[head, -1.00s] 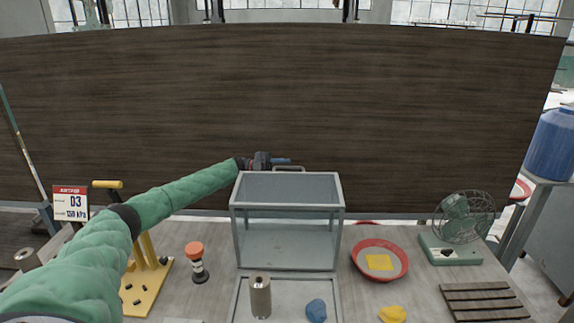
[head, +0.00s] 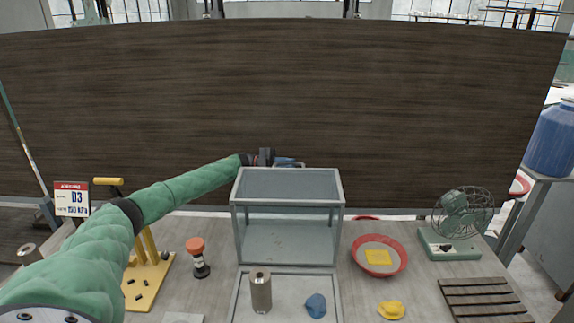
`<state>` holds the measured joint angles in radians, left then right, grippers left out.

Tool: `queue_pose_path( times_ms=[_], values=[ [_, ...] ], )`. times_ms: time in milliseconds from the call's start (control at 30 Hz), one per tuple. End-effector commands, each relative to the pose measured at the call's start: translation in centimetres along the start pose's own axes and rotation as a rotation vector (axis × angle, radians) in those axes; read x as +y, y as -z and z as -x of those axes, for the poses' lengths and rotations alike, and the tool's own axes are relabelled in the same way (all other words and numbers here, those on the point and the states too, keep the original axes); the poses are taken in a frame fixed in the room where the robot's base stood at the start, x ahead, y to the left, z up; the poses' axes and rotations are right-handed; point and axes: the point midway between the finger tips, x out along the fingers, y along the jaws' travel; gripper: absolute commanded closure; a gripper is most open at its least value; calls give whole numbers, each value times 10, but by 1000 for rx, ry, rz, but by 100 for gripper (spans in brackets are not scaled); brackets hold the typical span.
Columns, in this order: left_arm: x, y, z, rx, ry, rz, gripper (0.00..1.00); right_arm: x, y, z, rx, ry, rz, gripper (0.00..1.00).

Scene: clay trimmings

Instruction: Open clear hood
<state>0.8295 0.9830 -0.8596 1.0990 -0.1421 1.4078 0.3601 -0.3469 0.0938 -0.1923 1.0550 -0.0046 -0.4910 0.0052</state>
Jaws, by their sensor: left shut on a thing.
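The clear hood (head: 287,222) is a glass box with grey edges. It stands raised in the middle of the table, with an open space in front of its lower edge where a grey-rimmed tray (head: 238,300) lies. Its handle (head: 290,166) is at the top back edge. My left gripper (head: 291,163) is at that handle and shut on it; the fingertips are small and partly hidden by the hood's top edge. My right gripper is not in view.
A metal cylinder (head: 260,292) and a blue lump (head: 316,305) are on the tray. Right are a red-rimmed dish (head: 404,262), yellow lump (head: 391,309), green fan (head: 450,245) and slatted rack (head: 484,300). Left are an orange-topped stamp (head: 196,246) and yellow stand (head: 150,290).

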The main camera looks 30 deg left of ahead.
Motion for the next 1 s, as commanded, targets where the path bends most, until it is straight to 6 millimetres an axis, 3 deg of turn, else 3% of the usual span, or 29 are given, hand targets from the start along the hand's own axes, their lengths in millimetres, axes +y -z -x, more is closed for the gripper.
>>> queue_pose_path(
  times_ms=[167, 267, 533, 967, 1000],
  values=[
    [2, 8, -3, 2, -13, -24, 100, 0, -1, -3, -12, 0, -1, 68],
    [3, 21, -8, 1, -28, -61, 100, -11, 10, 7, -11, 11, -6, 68],
    [3, 53, -22, 0, -68, -153, 100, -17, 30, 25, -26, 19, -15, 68],
    [2, 60, -26, 0, -77, -171, 100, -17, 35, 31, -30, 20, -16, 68],
    [2, 60, -26, 0, -77, -171, 81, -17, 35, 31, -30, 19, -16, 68]
  ],
)
